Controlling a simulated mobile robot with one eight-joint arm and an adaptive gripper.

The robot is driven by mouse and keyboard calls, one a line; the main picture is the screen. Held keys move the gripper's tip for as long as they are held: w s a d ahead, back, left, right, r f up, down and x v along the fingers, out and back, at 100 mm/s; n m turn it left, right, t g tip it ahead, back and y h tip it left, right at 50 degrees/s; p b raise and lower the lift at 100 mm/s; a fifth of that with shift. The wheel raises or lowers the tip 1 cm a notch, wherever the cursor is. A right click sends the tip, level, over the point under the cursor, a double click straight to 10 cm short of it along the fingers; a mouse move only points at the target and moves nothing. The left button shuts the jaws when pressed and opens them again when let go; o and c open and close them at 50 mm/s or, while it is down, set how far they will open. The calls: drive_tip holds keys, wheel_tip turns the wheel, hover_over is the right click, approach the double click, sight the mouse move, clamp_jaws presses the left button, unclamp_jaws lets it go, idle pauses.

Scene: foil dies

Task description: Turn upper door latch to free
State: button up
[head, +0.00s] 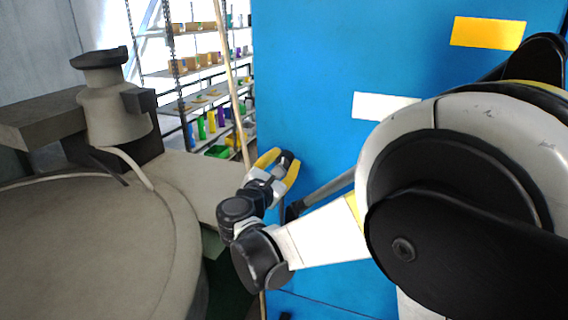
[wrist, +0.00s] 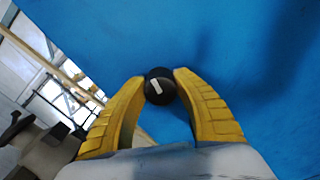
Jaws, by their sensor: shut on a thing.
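The upper door latch is a round black knob with a pale bar mark across its face (wrist: 158,88), set on the blue door (wrist: 245,60). In the wrist view the bar mark is tilted. My gripper (wrist: 159,86) has yellow fingers, one on each side of the knob, with the tips against it. In the head view my gripper (head: 281,168) is at the left part of the blue door (head: 310,80), shut around the dark knob (head: 287,158). The knob is partly hidden by the fingers there.
A yellow label (head: 488,33) and a white label (head: 385,106) are on the door. Shelves with colored bins (head: 205,125) stand behind at the left. A large grey round machine (head: 90,250) fills the lower left. My arm covers much of the right side.

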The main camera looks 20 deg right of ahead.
drive_tip(key=m+b, duration=0.1)
drive_tip(key=m, duration=0.2)
drive_tip(key=shift+f+m, duration=0.1)
drive_tip(key=shift+m, duration=0.2)
drive_tip(key=m+b, duration=0.1)
drive_tip(key=m, duration=0.3)
drive_tip(key=shift+m+b, duration=0.3)
drive_tip(key=shift+b, duration=0.1)
drive_tip(key=m+b, duration=0.1)
drive_tip(key=m, duration=0.3)
drive_tip(key=shift+d, duration=0.1)
drive_tip(key=shift+m+b, duration=0.35)
drive_tip(key=shift+m, duration=1.65)
drive_tip(key=o, duration=1.2)
drive_tip(key=shift+c, duration=0.2)
